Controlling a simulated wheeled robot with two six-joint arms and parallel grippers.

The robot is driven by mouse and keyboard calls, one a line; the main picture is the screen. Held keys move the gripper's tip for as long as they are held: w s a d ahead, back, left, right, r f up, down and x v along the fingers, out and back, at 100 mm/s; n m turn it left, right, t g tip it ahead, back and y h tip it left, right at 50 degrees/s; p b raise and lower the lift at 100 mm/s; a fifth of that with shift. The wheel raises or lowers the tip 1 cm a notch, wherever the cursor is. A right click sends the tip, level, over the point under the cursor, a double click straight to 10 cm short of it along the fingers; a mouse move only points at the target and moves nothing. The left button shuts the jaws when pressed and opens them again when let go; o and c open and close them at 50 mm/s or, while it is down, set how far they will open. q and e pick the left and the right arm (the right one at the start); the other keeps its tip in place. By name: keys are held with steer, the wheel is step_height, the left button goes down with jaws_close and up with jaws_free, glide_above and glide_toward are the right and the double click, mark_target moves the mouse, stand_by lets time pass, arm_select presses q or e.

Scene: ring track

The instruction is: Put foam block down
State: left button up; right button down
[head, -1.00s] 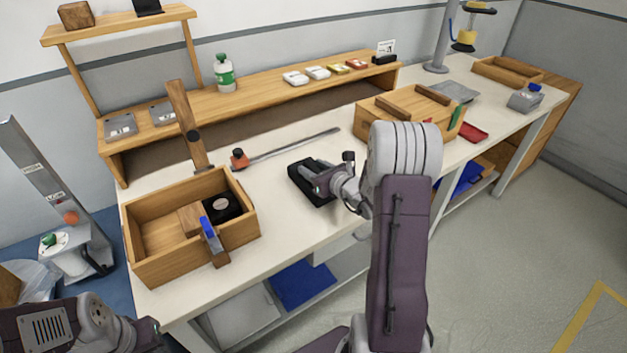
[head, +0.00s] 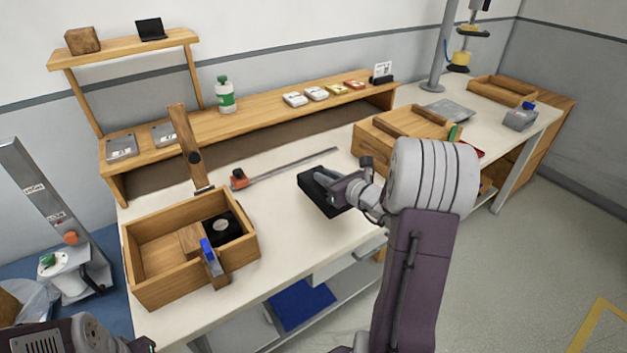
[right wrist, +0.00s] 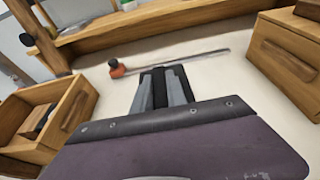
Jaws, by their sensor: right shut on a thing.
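The black foam block (head: 314,201) is a flat dark slab at the middle of the white workbench, near its front edge. My right gripper (head: 330,182) is shut on it from the right side. In the right wrist view the dark block (right wrist: 160,86) shows between the two grey fingers. The block is at or just above the bench top; I cannot tell if it touches.
An open wooden box (head: 146,290) stands left on the bench (head: 290,248). An orange-headed bar clamp (head: 239,179) lies behind the block. A wooden drawer box (head: 374,148) stands to the right. Bare bench lies between the left box and the block.

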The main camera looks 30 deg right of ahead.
steer(key=s+d+r, duration=0.1)
steer(key=s, duration=0.1)
steer(key=s+d+r, duration=0.1)
steer(key=s, duration=0.1)
steer(key=s+d+r+p, duration=0.1)
steer(key=s+r, duration=0.1)
steer(key=shift+r, duration=0.1)
steer(key=shift+s+d+r, duration=0.1)
steer(key=shift+s, duration=0.2)
